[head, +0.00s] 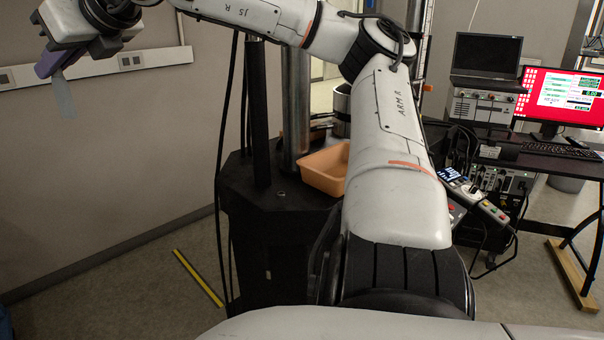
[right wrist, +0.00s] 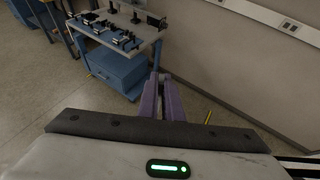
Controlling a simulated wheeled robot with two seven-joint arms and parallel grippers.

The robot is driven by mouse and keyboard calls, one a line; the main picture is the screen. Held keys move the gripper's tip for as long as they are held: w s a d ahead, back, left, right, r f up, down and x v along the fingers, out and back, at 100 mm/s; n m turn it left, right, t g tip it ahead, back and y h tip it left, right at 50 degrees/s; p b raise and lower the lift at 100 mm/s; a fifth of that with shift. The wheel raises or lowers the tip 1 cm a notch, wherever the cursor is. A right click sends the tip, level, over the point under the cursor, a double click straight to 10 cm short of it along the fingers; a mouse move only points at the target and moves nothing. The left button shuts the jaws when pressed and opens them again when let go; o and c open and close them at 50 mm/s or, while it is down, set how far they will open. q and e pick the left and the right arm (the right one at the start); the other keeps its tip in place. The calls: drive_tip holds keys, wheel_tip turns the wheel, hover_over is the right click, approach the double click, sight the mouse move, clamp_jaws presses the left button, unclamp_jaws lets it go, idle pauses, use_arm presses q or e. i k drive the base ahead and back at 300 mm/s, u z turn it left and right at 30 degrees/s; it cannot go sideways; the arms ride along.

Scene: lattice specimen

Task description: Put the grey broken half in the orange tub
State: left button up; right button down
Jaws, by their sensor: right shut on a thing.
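The orange tub (head: 319,177) stands on the black machine base, partly hidden behind my right arm. My right gripper (head: 56,72) is at the upper left of the head view, high and well to the left of the tub. Its purple fingers also show in the right wrist view (right wrist: 161,105), close together. A thin grey piece (head: 65,97), which looks like the grey broken half, hangs down from the fingers, and they are shut on it. In the right wrist view the piece is hard to make out between the fingers. My left gripper is not in view.
Steel columns (head: 296,100) rise from the black base (head: 270,205) beside the tub. A desk with a red-screened monitor (head: 560,95) stands at the right. The right wrist view shows a blue cart (right wrist: 115,72) with small fixtures. A yellow floor strip (head: 198,278) lies on open floor.

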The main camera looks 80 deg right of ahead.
sight(341, 176)
drive_tip(key=z, duration=2)
